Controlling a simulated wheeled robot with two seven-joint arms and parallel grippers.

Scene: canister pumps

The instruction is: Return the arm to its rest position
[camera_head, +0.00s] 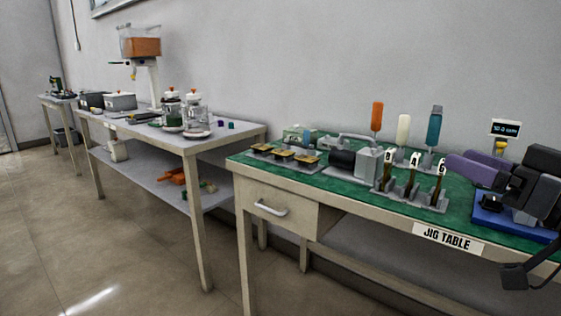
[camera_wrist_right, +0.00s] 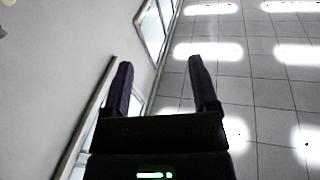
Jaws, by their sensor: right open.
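My right gripper (camera_head: 470,165) is at the right edge of the head view, above the right part of the jig table (camera_head: 447,238). Its purple fingers point left and its dark arm comes in from the right. In the right wrist view the gripper (camera_wrist_right: 162,75) has its two fingers wide apart with nothing between them. That view looks past the fingers at wall and ceiling panels, with no table in it. My left gripper is not in view.
On the jig table's green top stand a slotted rack (camera_head: 410,192), upright orange (camera_head: 376,116), cream (camera_head: 403,130) and teal (camera_head: 434,128) handles, a grey-and-black machine (camera_head: 366,162), a blue base (camera_head: 505,222) and a small display (camera_head: 505,128). A second table (camera_head: 190,143) holds glass canisters (camera_head: 195,112).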

